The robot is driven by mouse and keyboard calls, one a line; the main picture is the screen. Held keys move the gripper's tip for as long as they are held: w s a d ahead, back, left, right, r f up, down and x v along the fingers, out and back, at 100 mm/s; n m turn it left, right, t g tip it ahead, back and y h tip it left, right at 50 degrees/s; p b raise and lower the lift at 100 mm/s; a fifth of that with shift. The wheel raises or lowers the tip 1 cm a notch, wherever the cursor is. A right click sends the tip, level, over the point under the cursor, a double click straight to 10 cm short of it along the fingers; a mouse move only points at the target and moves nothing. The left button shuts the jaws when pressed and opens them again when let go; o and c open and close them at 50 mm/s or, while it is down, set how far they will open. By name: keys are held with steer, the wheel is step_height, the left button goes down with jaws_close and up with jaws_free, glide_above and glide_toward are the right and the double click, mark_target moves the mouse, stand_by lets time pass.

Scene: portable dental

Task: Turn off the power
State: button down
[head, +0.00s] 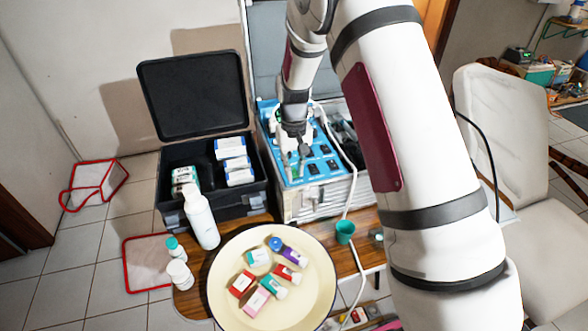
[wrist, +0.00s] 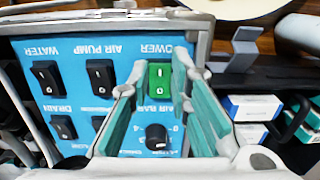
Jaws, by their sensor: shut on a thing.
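The power switch (wrist: 158,80) is a green rocker under the upside-down label POWER, on the blue panel (wrist: 30,55) of the metal dental case, as the wrist view shows. My gripper (wrist: 159,68) has one fingertip on each side of this switch and is shut on it. The head view shows my gripper (head: 293,170) pointing down at the front left of the blue panel (head: 318,180). There, the arm and fingers hide the power switch.
Black rocker switches (wrist: 100,78) and a round knob (wrist: 156,136) sit close by on the panel. An open black case (head: 205,140) with boxes stands left. A white bottle (head: 202,218) and a cream basin (head: 318,295) with small boxes are in front. A white hose crosses the metal case.

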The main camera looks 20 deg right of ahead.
steer(key=b, duration=0.1)
steer(key=g+b, duration=0.1)
steer(key=shift+w+f+g+b, duration=0.15)
steer(key=shift+w+g+b, duration=0.15)
steer(key=shift+w+b, duration=0.1)
steer(key=shift+r+g+b, duration=0.2)
steer(key=shift+g+b, duration=0.3)
steer(key=shift+b, duration=0.05)
steer(key=shift+s, duration=0.1)
steer(key=c, duration=1.5)
jaws_free()
steer(key=shift+r, duration=0.15)
